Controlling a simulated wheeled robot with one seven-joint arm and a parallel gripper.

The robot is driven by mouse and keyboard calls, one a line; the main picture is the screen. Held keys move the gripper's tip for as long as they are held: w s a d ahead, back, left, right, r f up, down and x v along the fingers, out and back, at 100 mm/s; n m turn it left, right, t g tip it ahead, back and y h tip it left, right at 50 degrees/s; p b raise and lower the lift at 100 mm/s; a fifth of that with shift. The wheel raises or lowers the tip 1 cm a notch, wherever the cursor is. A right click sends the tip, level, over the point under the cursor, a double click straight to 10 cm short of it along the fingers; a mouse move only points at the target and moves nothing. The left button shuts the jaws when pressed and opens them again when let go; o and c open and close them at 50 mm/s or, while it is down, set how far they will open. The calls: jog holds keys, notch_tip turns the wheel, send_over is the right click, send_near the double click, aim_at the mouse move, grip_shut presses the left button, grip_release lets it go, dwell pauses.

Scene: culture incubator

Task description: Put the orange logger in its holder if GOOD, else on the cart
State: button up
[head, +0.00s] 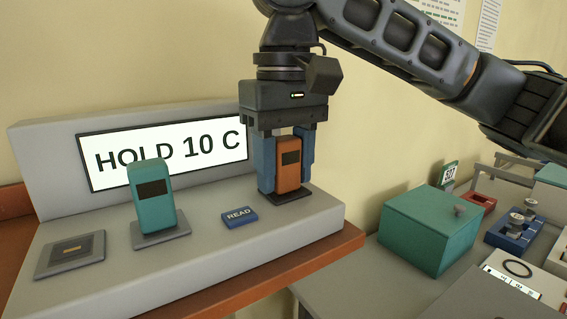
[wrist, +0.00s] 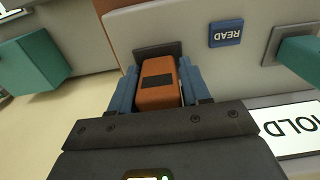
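The orange logger (head: 288,166) stands upright at the right end of the grey console, on or just above a dark pad (head: 284,196). My gripper (head: 284,172) comes from above, with its blue fingers on both sides of the logger. In the wrist view the logger (wrist: 158,84) sits between the fingers, which appear to touch its sides. The console's screen (head: 165,152) reads "HOLD 10 C". A blue READ button (head: 240,217) lies left of the logger. I cannot tell which thing is the logger's holder or the cart.
A teal logger (head: 152,195) stands on a plate in the console's middle. A square grey pad (head: 70,254) is at the left. A teal box (head: 428,230) with a knob stands on the grey surface at the right, near blue and red fixtures (head: 513,231).

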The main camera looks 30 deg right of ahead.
aim_at(285, 137)
grip_shut()
jog(key=shift+r, duration=0.15)
jog(key=shift+r+p, duration=0.7)
jog(key=shift+r, duration=2.15)
